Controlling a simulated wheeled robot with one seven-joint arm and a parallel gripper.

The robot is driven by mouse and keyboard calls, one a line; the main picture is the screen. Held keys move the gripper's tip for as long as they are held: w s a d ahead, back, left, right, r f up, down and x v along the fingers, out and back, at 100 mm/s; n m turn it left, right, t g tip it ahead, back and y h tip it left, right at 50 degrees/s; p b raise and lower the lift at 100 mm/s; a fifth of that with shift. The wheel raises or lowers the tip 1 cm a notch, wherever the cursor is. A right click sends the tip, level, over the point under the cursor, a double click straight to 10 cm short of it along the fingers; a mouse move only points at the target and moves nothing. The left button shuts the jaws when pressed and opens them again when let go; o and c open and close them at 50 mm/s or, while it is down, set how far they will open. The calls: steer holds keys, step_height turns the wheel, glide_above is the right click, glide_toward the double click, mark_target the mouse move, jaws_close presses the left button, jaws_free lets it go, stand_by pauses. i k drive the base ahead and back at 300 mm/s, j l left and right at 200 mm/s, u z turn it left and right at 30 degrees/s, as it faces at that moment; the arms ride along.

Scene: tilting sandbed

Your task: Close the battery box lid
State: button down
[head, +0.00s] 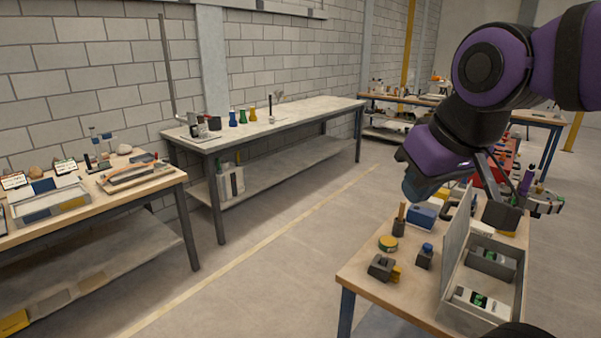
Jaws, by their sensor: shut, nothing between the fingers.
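The battery box (480,320) is a grey open-topped box at the right front of the near workbench. Its lid (457,238) is a flat pale panel standing nearly upright along the box's left side, so the box is open. Two grey batteries (491,262) with green markings lie inside. My gripper (503,216) hangs from my purple arm just beyond the far end of the box, to the right of the lid's top. Its dark fingers appear shut and empty. It looks apart from the lid, though the exact gap is hard to tell. The box's near right corner is hidden.
On the near workbench (358,273), left of the lid, stand a dark block with a yellow part (382,267), a yellow-green tin (388,243), a blue-capped bottle (425,255) and a blue box (423,215). More items crowd the bench behind my gripper. The floor to the left is clear.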

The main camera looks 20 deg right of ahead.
mark_target(455, 235)
steer(key=i+j+z, duration=0.1)
steer(key=z, duration=0.3)
steer(key=i+j+z, duration=0.15)
steer(key=i+z, duration=0.25)
steer(key=i+j+z, duration=0.1)
steer(key=z, duration=0.3)
steer(key=i+j+z, duration=0.1)
steer(key=j+z, duration=0.35)
steer(key=i+j+z, duration=0.15)
steer(key=z, duration=0.25)
